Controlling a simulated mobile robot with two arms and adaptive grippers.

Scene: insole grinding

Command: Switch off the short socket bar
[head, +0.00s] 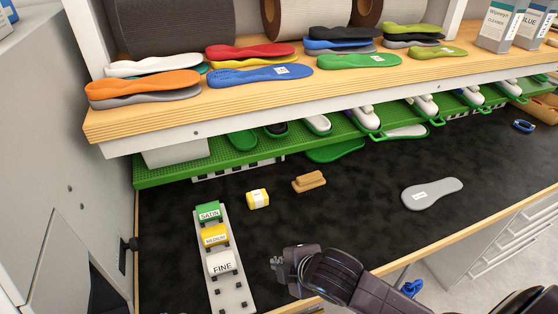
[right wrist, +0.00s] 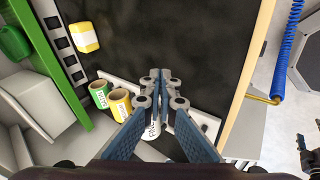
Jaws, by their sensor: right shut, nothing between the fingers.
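A white socket bar (head: 238,170) with dark sockets runs along under the left part of the green shelf (head: 160,178). A second one (head: 475,112) shows under the shelf farther right. I cannot tell which is the short one, and no switch is readable. In the right wrist view a socket bar (right wrist: 59,38) lies at upper left, beside the green shelf edge. My right gripper (head: 278,265) is shut and empty, over the front of the dark bench, right of the roll rail. Its fingertips (right wrist: 161,78) meet in the right wrist view. My left gripper is not in view.
A pale rail (head: 233,291) holds SATIN, MEDIUM and FINE rolls. A yellow block (head: 258,199), a wooden brush (head: 309,182) and a grey insole (head: 432,193) lie on the black bench top (head: 345,215). Insoles fill the shelves above. A grey cabinet (head: 60,130) stands left.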

